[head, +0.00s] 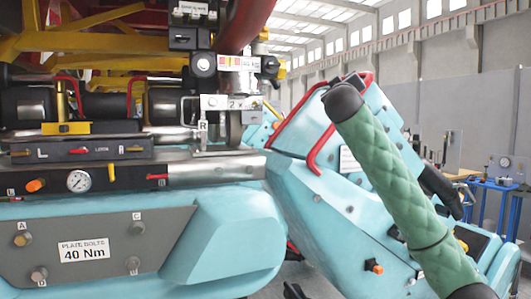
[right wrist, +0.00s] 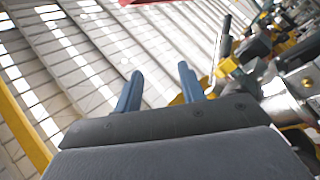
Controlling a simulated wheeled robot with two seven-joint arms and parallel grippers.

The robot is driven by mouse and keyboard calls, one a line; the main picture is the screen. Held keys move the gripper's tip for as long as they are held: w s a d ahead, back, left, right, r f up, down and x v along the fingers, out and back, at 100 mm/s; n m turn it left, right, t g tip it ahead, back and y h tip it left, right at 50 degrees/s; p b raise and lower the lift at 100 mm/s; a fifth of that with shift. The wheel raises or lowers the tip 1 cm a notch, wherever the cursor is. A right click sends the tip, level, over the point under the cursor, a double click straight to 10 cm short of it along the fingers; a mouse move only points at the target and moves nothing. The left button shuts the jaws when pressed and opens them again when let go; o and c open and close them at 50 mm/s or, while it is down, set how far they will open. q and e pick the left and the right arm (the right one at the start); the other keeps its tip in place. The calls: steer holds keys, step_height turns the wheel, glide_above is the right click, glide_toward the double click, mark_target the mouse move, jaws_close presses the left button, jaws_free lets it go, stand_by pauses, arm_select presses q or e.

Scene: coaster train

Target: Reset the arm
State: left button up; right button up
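My right gripper (right wrist: 160,80) shows in the right wrist view. Its two blue fingers stand apart with nothing between them, against the hall roof. Neither gripper shows in the head view. A green quilted sleeve with black ends crosses the right side of the head view; I cannot tell for sure whether it is my own arm link. The coaster's teal body (head: 225,240) carries a grey plate (head: 100,235) with several bolts and a "PLATE BOLTS 40 Nm" label (head: 83,250).
Above the plate are a pressure gauge (head: 79,181), an orange knob (head: 36,185) and a dark lever box (head: 80,150). A teal housing with red handles (head: 321,150) stands right of the coaster. A blue workbench (head: 492,185) is far right. Machinery (right wrist: 285,90) lies right of my right gripper.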

steer(key=a+f+g+y, duration=0.2)
steer(key=f+g+y, duration=0.15)
steer(key=f, duration=2.25)
steer(key=a+f+g+y, duration=0.2)
steer(key=f+g, duration=0.3)
steer(key=f, duration=2.1)
steer(key=s+f+g, duration=0.1)
steer(key=s+f, duration=0.3)
steer(key=f, duration=0.5)
steer(key=s+f+g, duration=0.1)
steer(key=s+f, duration=0.3)
steer(key=f, duration=0.5)
steer(key=s+f+m+g, duration=0.1)
steer(key=s+f+g, duration=0.1)
steer(key=s+f, duration=1)
steer(key=s+f+m+g, duration=0.1)
steer(key=s+f+g, duration=0.2)
steer(key=s+f, duration=0.95)
steer(key=s+a+f+g, duration=0.1)
steer(key=s+f+g, duration=0.1)
steer(key=s+f, duration=0.7)
steer(key=s+f+g, duration=0.2)
steer(key=s+f, duration=0.8)
steer(key=s, duration=0.6)
steer(key=shift+a+f+g+y, duration=0.3)
steer(key=shift+a+g+y, duration=0.05)
steer(key=shift+s, duration=0.1)
